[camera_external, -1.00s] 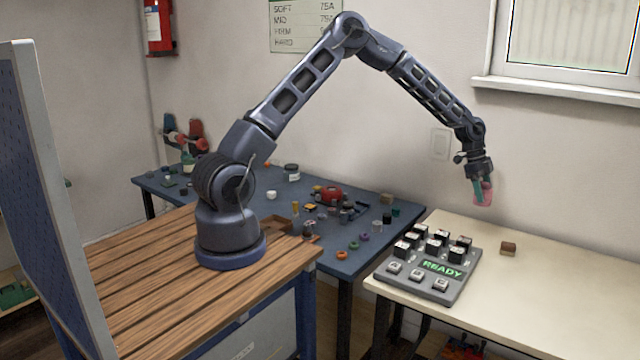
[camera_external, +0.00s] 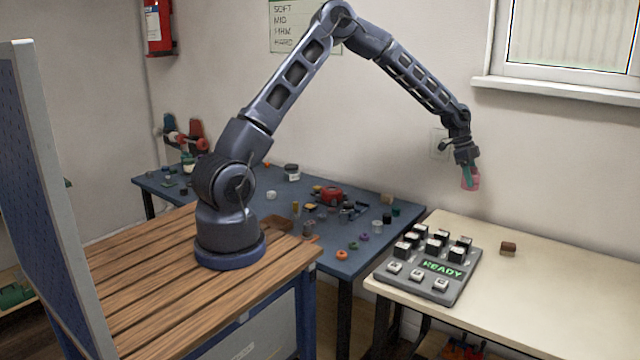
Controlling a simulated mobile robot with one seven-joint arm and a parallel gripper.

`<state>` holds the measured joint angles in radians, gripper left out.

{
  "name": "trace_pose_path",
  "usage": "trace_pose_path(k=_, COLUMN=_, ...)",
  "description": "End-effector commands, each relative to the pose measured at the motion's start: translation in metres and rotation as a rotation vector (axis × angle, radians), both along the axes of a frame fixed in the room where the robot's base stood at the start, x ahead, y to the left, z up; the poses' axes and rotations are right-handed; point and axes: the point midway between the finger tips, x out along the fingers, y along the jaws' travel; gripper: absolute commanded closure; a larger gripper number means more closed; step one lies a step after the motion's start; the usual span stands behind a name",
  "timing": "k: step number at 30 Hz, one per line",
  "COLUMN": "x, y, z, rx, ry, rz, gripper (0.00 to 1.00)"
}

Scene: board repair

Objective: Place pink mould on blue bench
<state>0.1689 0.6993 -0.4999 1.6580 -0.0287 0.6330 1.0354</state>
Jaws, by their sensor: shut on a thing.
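The pink mould (camera_external: 472,184) is a small pink piece held in my gripper (camera_external: 468,178). My gripper is shut on it, with teal fingers partly hidden by the mould.
Several small coloured parts lie on the blue bench, including a red one (camera_external: 331,196) and an orange ring (camera_external: 342,255). The grey panel (camera_external: 428,272) reads READY on the cream table (camera_external: 560,285). A brown block (camera_external: 508,248) lies right of it.

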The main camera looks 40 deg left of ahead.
Motion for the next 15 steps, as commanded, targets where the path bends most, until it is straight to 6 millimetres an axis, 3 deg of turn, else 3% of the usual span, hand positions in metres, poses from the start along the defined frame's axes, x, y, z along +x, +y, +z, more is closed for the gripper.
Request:
trace_pose_path(k=8, x=0.029, y=0.101, z=-0.042, rx=0.002, ry=0.0, rz=0.365, gripper=0.84)
trace_pose_path(k=15, x=0.044, y=0.206, z=-0.074, rx=0.002, ry=-0.001, rz=0.724, gripper=0.84)
